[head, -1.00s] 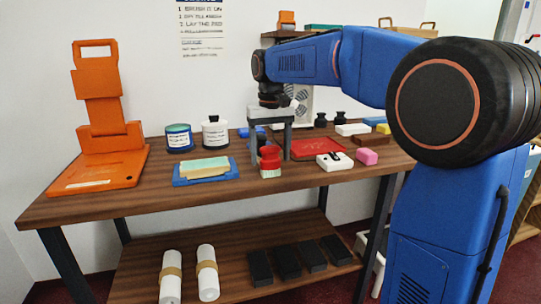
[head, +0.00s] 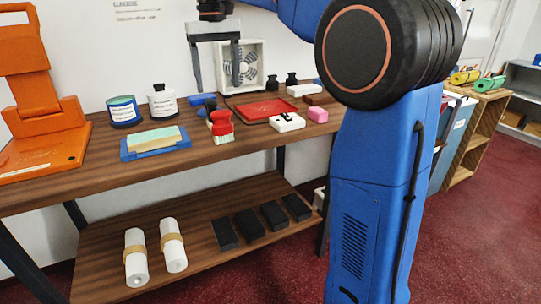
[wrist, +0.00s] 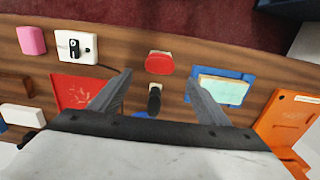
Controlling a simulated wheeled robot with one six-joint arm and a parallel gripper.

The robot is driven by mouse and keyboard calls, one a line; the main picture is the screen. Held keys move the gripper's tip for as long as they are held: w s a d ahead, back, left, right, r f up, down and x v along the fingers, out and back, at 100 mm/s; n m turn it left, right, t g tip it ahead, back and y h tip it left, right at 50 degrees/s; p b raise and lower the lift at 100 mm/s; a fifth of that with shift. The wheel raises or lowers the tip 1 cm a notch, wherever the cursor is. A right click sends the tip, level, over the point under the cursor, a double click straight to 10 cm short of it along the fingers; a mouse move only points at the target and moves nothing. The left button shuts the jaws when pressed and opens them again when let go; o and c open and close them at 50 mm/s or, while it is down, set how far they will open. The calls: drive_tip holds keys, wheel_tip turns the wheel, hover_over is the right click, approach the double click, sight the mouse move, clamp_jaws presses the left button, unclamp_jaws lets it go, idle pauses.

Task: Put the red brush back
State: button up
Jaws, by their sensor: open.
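The red brush (head: 222,124), with pale bristles below, stands upright near the front of the wooden counter. From above in the wrist view it is a rounded red shape (wrist: 160,63). A small dark-handled thing (wrist: 154,99) stands just behind it; in the head view the brush partly hides this. My gripper (head: 218,88) is open and empty, held above the counter. In the wrist view its fingers (wrist: 160,78) point down with the dark-handled thing between them and the brush just past their tips. A red tray (head: 262,110) lies to the right of the brush.
A blue tray (head: 126,155) with a pale block is left of the brush. Two jars (head: 124,111) (head: 163,103) stand behind it. A white block with a black mark (head: 287,122) and a pink block (head: 318,115) are right. An orange stand (head: 40,135) is far left.

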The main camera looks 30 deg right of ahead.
drive_tip(key=s+d+f+t, duration=0.1)
drive_tip(key=s+d+f, duration=0.1)
drive_tip(key=s+f, duration=0.5)
drive_tip(key=s+d+f+t, duration=0.1)
drive_tip(key=s+d+f, duration=0.2)
drive_tip(key=s, duration=0.8)
drive_tip(key=s+d+f+t, duration=0.2)
drive_tip(key=s+f, duration=1.3)
drive_tip(key=f, duration=0.2)
drive_tip(key=shift+s+f+t, duration=0.15)
drive_tip(key=shift+t, duration=0.25)
